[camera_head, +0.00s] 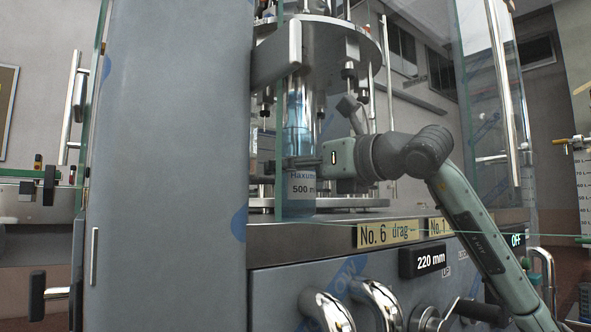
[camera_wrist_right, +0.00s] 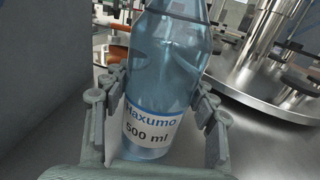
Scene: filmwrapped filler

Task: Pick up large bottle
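The large bottle (camera_head: 298,130) is clear blue and stands upright inside the machine, behind a glass edge. Its white label reads "Haxumo 500 ml". The bottle also fills the middle of the right wrist view (camera_wrist_right: 165,85). My right gripper (camera_head: 300,162) reaches in from the right at the bottle's lower body. In the right wrist view its two fingers (camera_wrist_right: 162,95) lie on either side of the bottle, very close to its sides. I cannot tell whether both fingers press on it. My left gripper is not in view.
A large grey panel (camera_head: 165,170) covers the left of the head view. A round metal carousel (camera_head: 335,50) hangs above and behind the bottle. A glass door with a long handle (camera_head: 503,95) stands open at right. Label plates (camera_head: 388,233) line the machine's front edge.

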